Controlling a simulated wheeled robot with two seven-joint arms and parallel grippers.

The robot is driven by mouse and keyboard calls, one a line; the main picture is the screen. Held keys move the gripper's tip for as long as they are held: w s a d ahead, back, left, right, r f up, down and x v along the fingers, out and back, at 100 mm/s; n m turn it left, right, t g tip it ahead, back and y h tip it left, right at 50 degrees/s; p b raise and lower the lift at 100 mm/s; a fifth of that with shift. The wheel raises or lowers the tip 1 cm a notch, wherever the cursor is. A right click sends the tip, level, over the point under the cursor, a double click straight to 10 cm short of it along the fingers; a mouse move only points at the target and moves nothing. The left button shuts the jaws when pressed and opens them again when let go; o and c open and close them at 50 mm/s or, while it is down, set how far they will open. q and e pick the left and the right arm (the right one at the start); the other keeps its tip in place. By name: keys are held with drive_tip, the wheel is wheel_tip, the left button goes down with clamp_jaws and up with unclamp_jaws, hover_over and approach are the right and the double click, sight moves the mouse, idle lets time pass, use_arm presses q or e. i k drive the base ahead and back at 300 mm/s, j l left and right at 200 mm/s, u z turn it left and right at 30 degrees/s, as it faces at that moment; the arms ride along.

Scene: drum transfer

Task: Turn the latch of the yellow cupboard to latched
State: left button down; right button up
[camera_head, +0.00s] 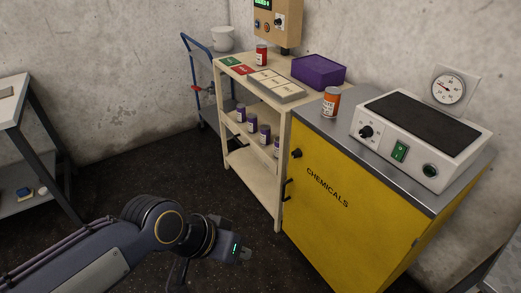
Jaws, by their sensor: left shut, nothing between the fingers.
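The yellow cupboard (345,222) stands at the right, its front marked CHEMICALS, with a grey metal top. A dark round knob (296,153), seemingly the latch, sits near the upper left edge of its door. Its exact turn is too small to tell. A black handle (287,190) is below it on the same edge. The door looks closed. My left gripper (246,254) is shut and empty, low in front of the cupboard, to the left of and below the handle, apart from it. My right gripper is not in view.
A hotplate (420,135) and an orange jar (330,102) stand on the cupboard top. A cream shelf (255,187) holding a purple box (319,71) and several purple jars adjoins it at the left. A grey bench (14,105) is far left. Open floor lies between.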

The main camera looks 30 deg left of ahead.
sight(297, 152)
drive_tip(key=u, duration=0.7)
drive_tip(key=i+j, duration=0.2)
drive_tip(key=i, duration=0.15)
drive_tip(key=i+j+u, duration=0.1)
drive_tip(key=i, duration=0.3)
drive_tip(key=i+j, duration=0.3)
drive_tip(key=i+u, duration=0.05)
